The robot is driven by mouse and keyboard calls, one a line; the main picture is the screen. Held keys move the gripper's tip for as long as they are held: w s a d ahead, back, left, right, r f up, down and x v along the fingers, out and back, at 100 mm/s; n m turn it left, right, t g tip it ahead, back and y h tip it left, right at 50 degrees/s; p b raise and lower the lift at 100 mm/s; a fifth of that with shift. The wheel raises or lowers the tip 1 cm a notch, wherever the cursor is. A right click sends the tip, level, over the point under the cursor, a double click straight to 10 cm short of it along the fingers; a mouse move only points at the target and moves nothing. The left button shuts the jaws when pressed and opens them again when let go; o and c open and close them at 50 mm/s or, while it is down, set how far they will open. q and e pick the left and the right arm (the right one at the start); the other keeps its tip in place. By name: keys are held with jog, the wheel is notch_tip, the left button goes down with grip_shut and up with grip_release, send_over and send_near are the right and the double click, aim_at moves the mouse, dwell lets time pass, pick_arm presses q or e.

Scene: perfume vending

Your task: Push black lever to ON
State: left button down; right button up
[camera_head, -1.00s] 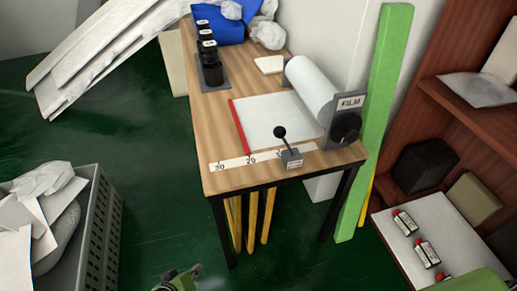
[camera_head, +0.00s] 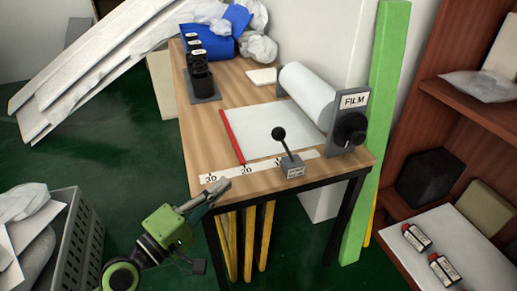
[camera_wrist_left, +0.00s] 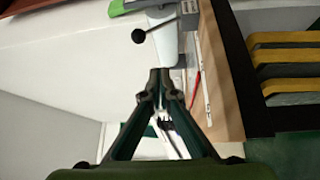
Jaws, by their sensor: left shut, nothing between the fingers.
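The black lever (camera_head: 284,144) with a round knob stands on a small grey labelled base (camera_head: 292,166) near the front edge of the wooden table. Its shaft leans up and to the left in the head view. The label is too small to read. The lever knob also shows in the left wrist view (camera_wrist_left: 138,36), beyond the fingertips. My left gripper (camera_head: 224,187) is shut and empty at the table's front left corner, left of the lever and apart from it. It shows in the left wrist view (camera_wrist_left: 160,75) with fingertips together. My right gripper is not in view.
A white ruler strip (camera_head: 240,169) lies along the table front, with a red bar (camera_head: 232,136) behind it. A film roll (camera_head: 307,95) and its FILM bracket (camera_head: 349,120) stand right of the lever. Dark bottles (camera_head: 200,82) stand at the back left. A grey crate (camera_head: 75,245) is at lower left.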

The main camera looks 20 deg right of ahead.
pick_arm(q)
jog(key=shift+w+a+r+n+t+h, duration=0.2)
jog(key=shift+w+r+n, duration=0.2)
jog(key=shift+r+n, duration=0.25)
jog(key=shift+w+a+r+n+t+h, duration=0.1)
jog(key=shift+w+r+n+t, duration=0.1)
jog(key=shift+w+r+n, duration=0.4)
jog(key=shift+s+r, duration=0.15)
jog(key=shift+s, duration=0.1)
jog(key=s+d+p+x, duration=0.1)
jog(key=p+x, duration=0.3)
jog(key=x, duration=0.9)
jog(key=shift+s+d, duration=0.25)
jog(key=shift+s, duration=0.4)
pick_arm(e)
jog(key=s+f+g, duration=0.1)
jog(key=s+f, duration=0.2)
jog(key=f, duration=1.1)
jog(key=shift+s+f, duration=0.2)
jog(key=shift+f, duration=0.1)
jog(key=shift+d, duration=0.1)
pick_arm(q)
jog(key=shift+r, duration=0.2)
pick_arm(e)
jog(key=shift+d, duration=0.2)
